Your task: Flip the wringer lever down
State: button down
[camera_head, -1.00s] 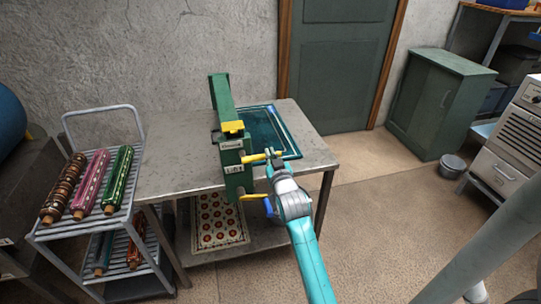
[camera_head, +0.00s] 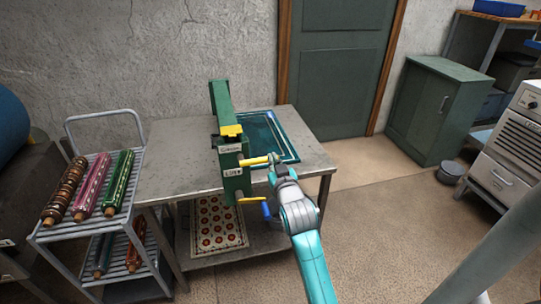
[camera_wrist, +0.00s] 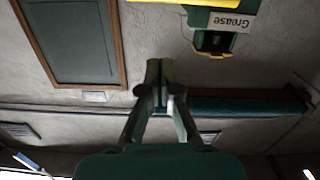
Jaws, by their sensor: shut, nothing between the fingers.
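The green wringer machine (camera_head: 225,120) stands on the metal table, with a yellow block (camera_head: 231,130) on it and white labels on its front. A yellow bar-shaped handle (camera_head: 255,161) juts out to the right from its upper front, roughly level. A second yellow handle (camera_head: 251,200) sticks out lower down; I cannot tell which is the wringer lever. My gripper (camera_head: 273,158) is shut and empty, at the right end of the upper handle; contact is unclear. In the wrist view, my gripper's fingertips (camera_wrist: 160,72) are together, below a "Grease" label (camera_wrist: 231,21) and a yellow part (camera_wrist: 232,3).
The metal table (camera_head: 175,165) holds a teal tray (camera_head: 290,148) behind my gripper; a patterned rug (camera_head: 219,222) lies on its lower shelf. A wire cart (camera_head: 95,222) with rolled rugs stands left. A green cabinet (camera_head: 428,110) and open floor are right.

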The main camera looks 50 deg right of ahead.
jog(key=shift+v, duration=2.15)
jog(key=s+a+f+n+t+y, duration=0.1)
jog(key=s+a+f+n+y, duration=0.15)
jog(key=s+a+f, duration=0.55)
jog(key=s+a+f+n+y, duration=0.1)
jog(key=s+a+f+y, duration=0.2)
jog(key=s+a+f, duration=0.55)
jog(key=s+a+r+n+y, duration=0.1)
jog(key=s+a+r+y, duration=0.1)
jog(key=s+a, duration=0.4)
jog(key=s+a+r+n+y, duration=0.1)
jog(key=s+a, duration=0.5)
jog(key=s, duration=0.7)
jog(key=shift+s+a+r+g+y, duration=0.2)
jog(key=shift+s+r+g+y, duration=0.15)
jog(key=shift+y, duration=0.3)
jog(key=shift+w+n, duration=0.1)
jog(key=shift+n, duration=0.15)
